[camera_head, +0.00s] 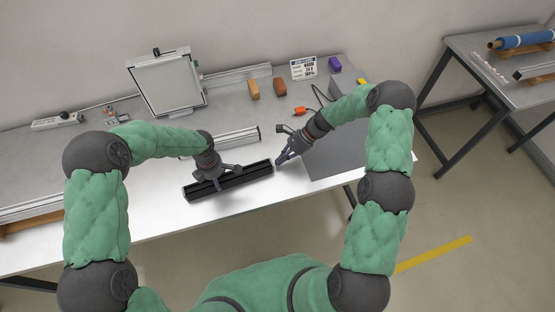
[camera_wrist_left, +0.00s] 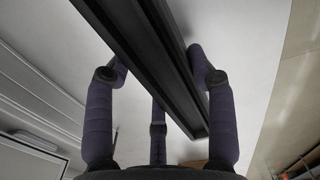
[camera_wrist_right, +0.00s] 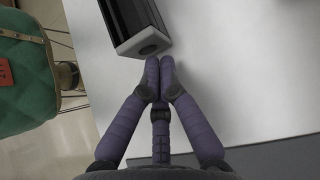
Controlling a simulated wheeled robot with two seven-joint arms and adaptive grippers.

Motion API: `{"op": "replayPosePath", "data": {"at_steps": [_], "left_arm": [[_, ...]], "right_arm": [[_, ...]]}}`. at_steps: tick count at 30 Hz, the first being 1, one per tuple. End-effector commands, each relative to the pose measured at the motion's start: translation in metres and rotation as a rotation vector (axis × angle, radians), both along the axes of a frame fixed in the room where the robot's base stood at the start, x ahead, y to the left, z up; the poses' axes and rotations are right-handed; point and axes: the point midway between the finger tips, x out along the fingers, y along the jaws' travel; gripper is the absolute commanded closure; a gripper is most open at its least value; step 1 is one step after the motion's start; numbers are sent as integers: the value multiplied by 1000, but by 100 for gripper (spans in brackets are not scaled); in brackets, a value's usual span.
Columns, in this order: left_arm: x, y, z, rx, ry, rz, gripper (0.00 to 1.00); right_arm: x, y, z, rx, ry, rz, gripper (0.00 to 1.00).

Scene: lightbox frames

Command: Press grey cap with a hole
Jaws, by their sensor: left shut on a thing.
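The black profile (camera_head: 248,178) lies lengthwise near the table's front edge. My left gripper (camera_head: 213,178) is shut on it, left of its middle; the left wrist view shows the profile (camera_wrist_left: 150,50) between the fingers. The grey cap with a hole (camera_wrist_right: 149,43) sits on the profile's right end, its dark round hole facing my right gripper. My right gripper (camera_head: 280,159) is shut, its fingertips together just off the cap's face, as the right wrist view (camera_wrist_right: 160,68) shows. I cannot tell whether they touch the cap. No object shows between them.
A grey box-like surface (camera_head: 335,150) stands right of the right gripper. Behind are a light aluminium profile (camera_head: 235,138), a framed panel (camera_head: 167,83), orange and brown blocks (camera_head: 253,90) and a small sign (camera_head: 303,67). Bare table (camera_head: 140,215) lies left of the profile.

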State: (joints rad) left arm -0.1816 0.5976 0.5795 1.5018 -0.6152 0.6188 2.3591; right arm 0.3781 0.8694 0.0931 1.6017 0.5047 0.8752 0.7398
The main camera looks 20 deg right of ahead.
Motion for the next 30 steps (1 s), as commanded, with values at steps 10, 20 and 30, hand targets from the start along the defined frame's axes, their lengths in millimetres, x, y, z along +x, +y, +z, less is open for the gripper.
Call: {"op": "replayPosePath", "data": {"at_steps": [10, 20, 30], "left_arm": [[0, 2, -1, 2, 2, 3, 86], [0, 3, -1, 3, 3, 3, 86], [0, 3, -1, 4, 3, 3, 86]], "right_arm": [[8, -63, 38, -9, -11, -9, 100], [10, -93, 68, -9, -11, -8, 100], [10, -96, 71, -9, -10, -8, 100]]}}
